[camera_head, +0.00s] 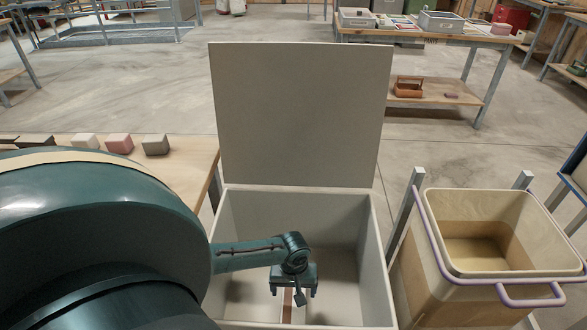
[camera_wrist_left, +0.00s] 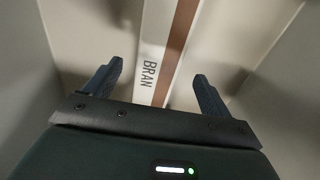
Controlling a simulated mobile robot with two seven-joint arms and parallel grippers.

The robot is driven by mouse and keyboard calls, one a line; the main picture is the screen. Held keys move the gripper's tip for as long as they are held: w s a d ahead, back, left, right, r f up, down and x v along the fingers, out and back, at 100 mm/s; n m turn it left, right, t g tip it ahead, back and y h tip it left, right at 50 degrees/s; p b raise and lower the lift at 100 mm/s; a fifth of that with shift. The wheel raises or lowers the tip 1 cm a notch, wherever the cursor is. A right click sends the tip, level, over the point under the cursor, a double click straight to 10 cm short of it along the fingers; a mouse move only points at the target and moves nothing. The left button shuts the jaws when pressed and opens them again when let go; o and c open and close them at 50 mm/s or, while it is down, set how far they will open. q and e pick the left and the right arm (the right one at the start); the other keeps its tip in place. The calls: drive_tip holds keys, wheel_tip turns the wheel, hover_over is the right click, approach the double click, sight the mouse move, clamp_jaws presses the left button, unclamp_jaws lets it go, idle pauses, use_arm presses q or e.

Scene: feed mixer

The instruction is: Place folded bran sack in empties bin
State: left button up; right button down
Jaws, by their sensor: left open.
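My left gripper (camera_head: 294,288) reaches down inside a pale grey box (camera_head: 345,245) whose lid stands raised at the back. Its fingers (camera_wrist_left: 158,72) are open and apart. The pale sack (camera_wrist_left: 150,50), printed "BRAN" with a brown stripe, lies below and between the fingertips in the left wrist view; I cannot tell whether they touch it. In the head view only a narrow strip of the sack (camera_head: 287,306) shows beneath the gripper. I see no label naming the empties bin. My right gripper is out of view.
A tan tub (camera_head: 430,290) with a purple rail stands to the right of the box. A wooden table (camera_head: 185,178) at left holds several small blocks. A workbench (camera_head: 430,38) stands at the back right. Open concrete floor lies behind the box.

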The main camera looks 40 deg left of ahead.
use_arm(q)
wheel_tip(320, 180, up, 5)
drive_tip(key=shift+r+p, duration=0.15)
drive_tip(key=shift+p, duration=0.3)
